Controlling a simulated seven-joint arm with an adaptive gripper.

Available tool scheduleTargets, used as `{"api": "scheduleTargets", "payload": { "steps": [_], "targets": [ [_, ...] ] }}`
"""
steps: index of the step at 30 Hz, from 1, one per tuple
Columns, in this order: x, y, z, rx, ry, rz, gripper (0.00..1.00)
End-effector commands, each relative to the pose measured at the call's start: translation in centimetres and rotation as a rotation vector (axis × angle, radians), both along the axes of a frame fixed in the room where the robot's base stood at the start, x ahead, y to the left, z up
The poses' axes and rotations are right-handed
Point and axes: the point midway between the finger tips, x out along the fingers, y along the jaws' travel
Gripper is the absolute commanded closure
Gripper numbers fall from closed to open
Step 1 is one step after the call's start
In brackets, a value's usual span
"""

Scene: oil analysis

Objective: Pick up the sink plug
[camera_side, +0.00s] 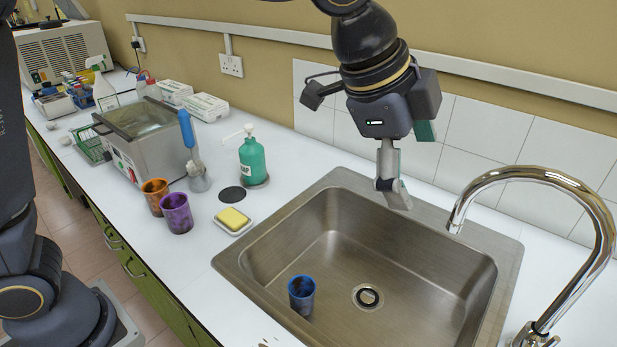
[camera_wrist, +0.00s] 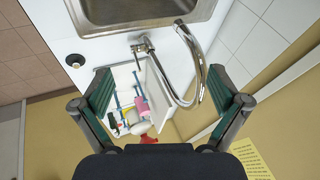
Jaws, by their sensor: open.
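A flat black disc (camera_side: 232,194), which may be the sink plug, lies on the white counter left of the sink, between the soap bottle and the sponge dish. A small dark round thing (camera_wrist: 75,60) lies on the counter beside the sink in the wrist view; I cannot tell what it is. The sink drain (camera_side: 368,296) has a dark centre; I cannot tell whether a plug sits in it. My gripper (camera_side: 396,193) hangs above the back of the sink, empty and apart from these things. Its two fingers are spread wide in the wrist view (camera_wrist: 160,103).
The steel sink (camera_side: 340,190) holds a blue cup (camera_side: 302,295). A curved tap (camera_side: 600,235) stands at its right. A green soap bottle (camera_side: 252,160), yellow sponge (camera_side: 234,219), orange cup (camera_side: 155,197) and purple cup (camera_side: 177,213) stand left. A white tray (camera_wrist: 104,88) lies beyond the tap.

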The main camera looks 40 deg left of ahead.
Motion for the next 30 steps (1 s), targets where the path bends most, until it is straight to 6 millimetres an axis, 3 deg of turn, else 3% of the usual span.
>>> {"api": "scheduleTargets", "payload": {
  "steps": [1, 3, 6, 9, 12, 16, 20, 30],
  "targets": [
    [-0.4, -4.3, -2.1, -0.006, 0.043, -0.1, 0.02],
    [-1.7, -9.5, -4.7, -0.022, 0.096, -0.219, 0.02],
    [-4.4, -15.6, -8.9, -0.048, 0.188, -0.341, 0.02],
    [-7.6, -19.5, -12.9, -0.058, 0.279, -0.414, 0.02],
    [-10.5, -21.3, -16.3, -0.045, 0.354, -0.461, 0.02],
    [-12.5, -22.1, -18.5, -0.025, 0.39, -0.488, 0.02],
    [-13.0, -22.9, -20.4, -0.022, 0.39, -0.492, 0.02],
    [-13.8, -25.6, -27.3, -0.024, 0.389, -0.49, 0.02]
  ]
}}
